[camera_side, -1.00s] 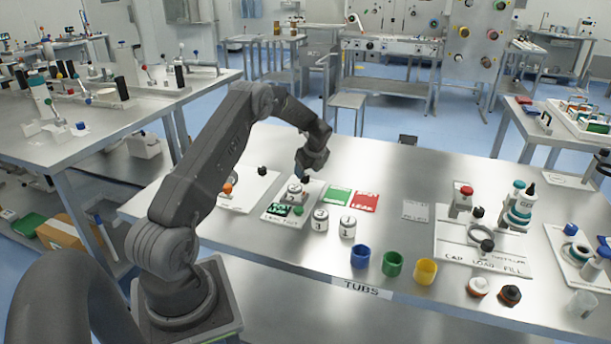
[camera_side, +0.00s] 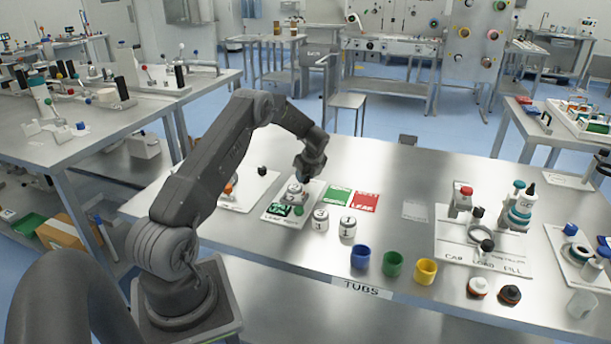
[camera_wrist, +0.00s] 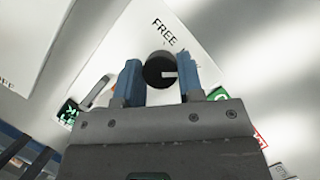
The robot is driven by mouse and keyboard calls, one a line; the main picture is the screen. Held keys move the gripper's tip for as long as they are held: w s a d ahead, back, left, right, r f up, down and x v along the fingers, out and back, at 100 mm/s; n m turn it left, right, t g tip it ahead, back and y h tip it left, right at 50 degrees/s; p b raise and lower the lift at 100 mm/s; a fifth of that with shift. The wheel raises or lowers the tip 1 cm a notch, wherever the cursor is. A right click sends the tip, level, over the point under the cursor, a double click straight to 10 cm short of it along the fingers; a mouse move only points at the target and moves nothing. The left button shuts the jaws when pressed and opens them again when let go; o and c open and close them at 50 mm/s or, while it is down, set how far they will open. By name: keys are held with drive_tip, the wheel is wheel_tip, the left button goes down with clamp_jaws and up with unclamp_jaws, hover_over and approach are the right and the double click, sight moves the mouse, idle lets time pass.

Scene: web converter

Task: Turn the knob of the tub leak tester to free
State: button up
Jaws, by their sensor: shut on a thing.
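The tub leak tester is a white plate (camera_side: 272,213) on the steel table, with a green display (camera_side: 282,210) at its near end. A grey numbered tub (camera_side: 294,192) stands on it. In the wrist view the black round knob (camera_wrist: 158,71) sits on the white plate below the printed word FREE (camera_wrist: 165,32). Its white pointer mark points right in the picture, not up at FREE. My gripper (camera_wrist: 158,60) has its blue fingers on either side of the knob and is shut on it. In the side view my gripper (camera_side: 305,178) is low over the tester's far end and hides the knob.
Green and red cards (camera_side: 354,198) lie right of the tester. Two white numbered tubs (camera_side: 334,224) stand in front of them. Another white plate (camera_side: 255,190) with an orange part is to the left. Blue, green and yellow cups (camera_side: 392,264) stand near the front edge.

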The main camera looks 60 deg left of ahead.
drive_tip(key=shift+c, duration=0.9)
drive_tip(key=n+g, duration=0.1)
drive_tip(key=n, duration=0.2)
drive_tip(key=n+g+h, duration=0.1)
drive_tip(key=n, duration=0.2)
drive_tip(key=shift+w+n, duration=0.15)
drive_tip(key=shift+n, duration=0.25)
drive_tip(key=n+g+h, duration=0.1)
drive_tip(key=n, duration=0.3)
drive_tip(key=shift+a+h, duration=0.1)
drive_tip(key=shift+h, duration=0.3)
drive_tip(key=shift+n+g+h, duration=0.3)
drive_tip(key=shift+n+h, duration=0.3)
drive_tip(key=shift+n, duration=1.4)
